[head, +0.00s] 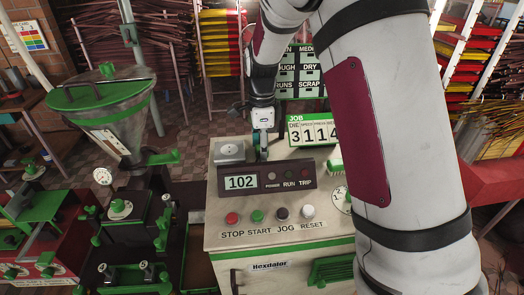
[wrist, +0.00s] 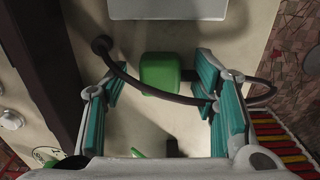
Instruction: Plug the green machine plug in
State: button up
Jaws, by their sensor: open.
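A green block that looks like the plug (wrist: 162,76) lies on the pale cabinet top in the wrist view. A dark cable (wrist: 125,75) curves from a round dark fitting and passes close by the plug. My gripper (wrist: 158,96) is open, with its teal finger pads on either side of the plug and apart from it. In the head view my gripper (head: 259,143) points down over the cabinet, behind the display; the plug is hidden there. A light box with a round top fitting (head: 230,150) stands left of my gripper; I cannot tell whether it is the socket.
The cabinet (head: 225,225) carries a display (head: 242,182) reading 102 and a row of buttons in front. A job number board (head: 312,130) stands to the right. A green-lidded hopper machine (head: 105,95) stands at left. Racks of sticks line the back.

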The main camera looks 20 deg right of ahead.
jog(key=c, duration=1.2)
jog(key=shift+o, duration=0.2)
notch_tip(320, 180, up, 10)
jog(key=b, duration=0.1)
jog(key=w+a+p, duration=0.2)
jog(key=a, duration=0.6)
jog(key=shift+w+a+f, duration=0.15)
jog(key=shift+a+f, duration=0.1)
jog(key=shift+a, duration=0.15)
